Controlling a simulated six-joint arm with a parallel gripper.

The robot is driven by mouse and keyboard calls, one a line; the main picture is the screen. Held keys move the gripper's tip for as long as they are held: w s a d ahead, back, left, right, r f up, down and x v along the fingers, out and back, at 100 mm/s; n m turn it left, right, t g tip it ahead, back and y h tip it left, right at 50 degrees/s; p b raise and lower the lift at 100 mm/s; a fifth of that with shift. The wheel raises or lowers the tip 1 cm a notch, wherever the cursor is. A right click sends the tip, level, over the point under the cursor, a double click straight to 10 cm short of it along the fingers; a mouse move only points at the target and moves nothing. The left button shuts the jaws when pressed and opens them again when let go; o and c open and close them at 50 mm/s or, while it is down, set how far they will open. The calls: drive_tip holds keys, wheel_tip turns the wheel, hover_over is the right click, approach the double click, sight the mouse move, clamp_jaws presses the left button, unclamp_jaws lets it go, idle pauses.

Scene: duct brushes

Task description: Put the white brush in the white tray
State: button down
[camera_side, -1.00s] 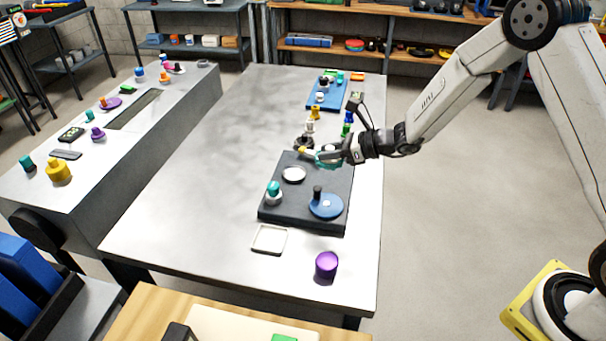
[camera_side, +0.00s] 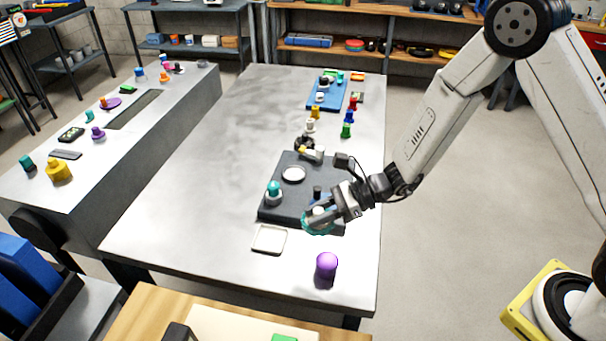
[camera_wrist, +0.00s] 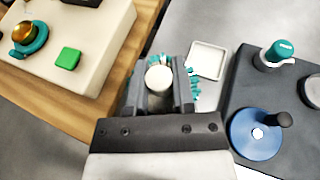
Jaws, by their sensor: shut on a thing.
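My gripper (camera_side: 325,208) is shut on the white brush (camera_wrist: 158,78), whose round white handle sits between the fingers. Its teal bristles flare out around the fingertips and also show in the side view (camera_side: 317,225). The white tray (camera_side: 270,250) is a shallow square, lying empty on the table left of the gripper. It also shows in the wrist view (camera_wrist: 222,62), ahead of the brush and slightly right, apart from it.
A purple piece (camera_side: 326,266) stands near the table's front edge. The table's left side is clear.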

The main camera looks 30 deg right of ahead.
drive_tip(key=shift+s+a+f+n+g, duration=0.1)
drive_tip(key=shift+s+a+n+g, duration=0.15)
drive_tip(key=shift+s, duration=0.2)
drive_tip(key=shift+s+a+n+g, duration=0.1)
drive_tip(key=shift+s+a+g, duration=0.05)
drive_tip(key=shift+s+a, duration=0.2)
drive_tip(key=w+a+f, duration=0.3)
drive_tip(key=w+f, duration=0.1)
drive_tip(key=w, duration=0.4)
hover_over(270, 239)
drive_tip(key=s, duration=0.2)
drive_tip(key=f, duration=0.4)
drive_tip(key=shift+w+d, duration=0.15)
drive_tip(key=shift+d, duration=0.1)
drive_tip(key=shift+w+a+f, duration=0.2)
drive_tip(key=shift+w+f, duration=0.4)
drive_tip(key=shift+f, duration=0.05)
drive_tip(key=shift+w+a+f, duration=0.1)
drive_tip(key=shift+w+f, duration=0.15)
drive_tip(key=shift+f, duration=1.6)
drive_tip(key=shift+f, duration=0.1)
